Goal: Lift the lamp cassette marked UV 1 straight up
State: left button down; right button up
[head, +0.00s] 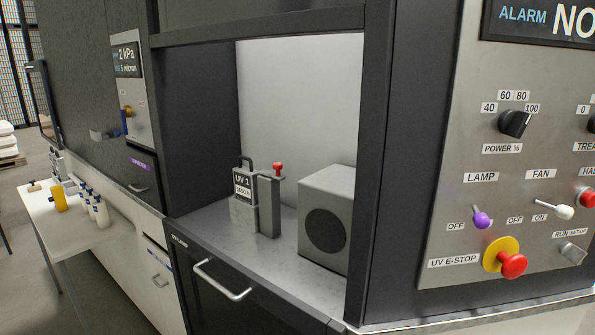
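The lamp cassette marked UV 1 (244,184) stands upright inside the open cabinet bay. It is a grey block with a dark loop handle on top and a label reading UV 1. A grey post with a red knob (277,170) stands right beside it, and covers part of its right side. I cannot tell whether the two touch. Neither of my grippers shows in the head view.
A grey box with a dark round opening (326,230) stands right of the cassette in the bay. A drawer handle (222,280) juts out below the bay. A control panel (520,180) is at right. A white table (75,236) with bottles is at left.

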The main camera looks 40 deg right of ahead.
aim_at(244, 178)
jog(key=z, duration=1)
jog(key=i+j, duration=0.1)
jog(key=j, duration=0.15)
jog(key=z, duration=0.05)
